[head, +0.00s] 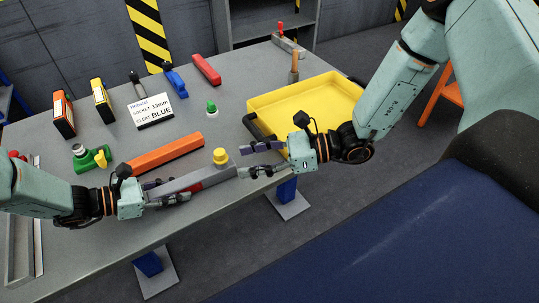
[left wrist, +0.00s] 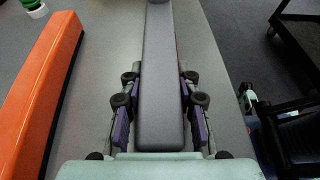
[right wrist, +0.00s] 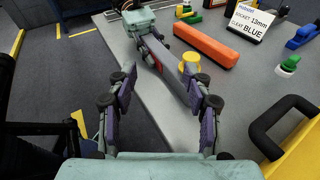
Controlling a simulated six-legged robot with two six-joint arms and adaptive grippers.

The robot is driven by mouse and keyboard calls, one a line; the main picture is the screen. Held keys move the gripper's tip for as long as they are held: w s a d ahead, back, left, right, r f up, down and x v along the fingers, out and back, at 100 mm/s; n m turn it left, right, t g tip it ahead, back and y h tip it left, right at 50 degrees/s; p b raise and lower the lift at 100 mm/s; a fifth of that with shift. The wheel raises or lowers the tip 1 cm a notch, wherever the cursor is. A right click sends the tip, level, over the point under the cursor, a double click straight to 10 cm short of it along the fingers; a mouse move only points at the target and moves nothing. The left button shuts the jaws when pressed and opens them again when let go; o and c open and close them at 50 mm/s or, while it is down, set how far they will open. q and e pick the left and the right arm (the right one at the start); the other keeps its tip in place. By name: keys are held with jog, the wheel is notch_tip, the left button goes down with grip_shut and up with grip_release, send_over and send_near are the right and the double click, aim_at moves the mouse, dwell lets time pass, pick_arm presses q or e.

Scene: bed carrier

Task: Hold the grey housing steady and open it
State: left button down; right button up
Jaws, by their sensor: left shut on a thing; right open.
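My right gripper (head: 248,159) is open and empty just right of the cap end. In the right wrist view the housing (right wrist: 173,73) and cap (right wrist: 191,58) show beyond its spread fingers (right wrist: 166,85), apart from them. The underside of the housing is hidden.
An orange bar (head: 164,154) lies behind the housing. A yellow tray (head: 335,88) with a black handle stands right. A card (head: 151,111) reads "socket 13mm, cleat BLUE".

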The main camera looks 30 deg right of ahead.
aim_at(220, 151)
jog(key=d+f+m+t+h, duration=0.1)
jog(key=d+m+t+h, duration=0.1)
jog(key=d+t, duration=0.2)
jog(key=shift+f+x, duration=0.1)
jog(key=shift+x, duration=2.85)
jog(key=shift+f+x, duration=0.15)
jog(key=shift+x, duration=2.85)
jog(key=shift+s, duration=0.15)
grip_shut()
jog(key=shift+r, duration=0.25)
jog(key=shift+r, duration=0.85)
jog(key=shift+r, duration=0.1)
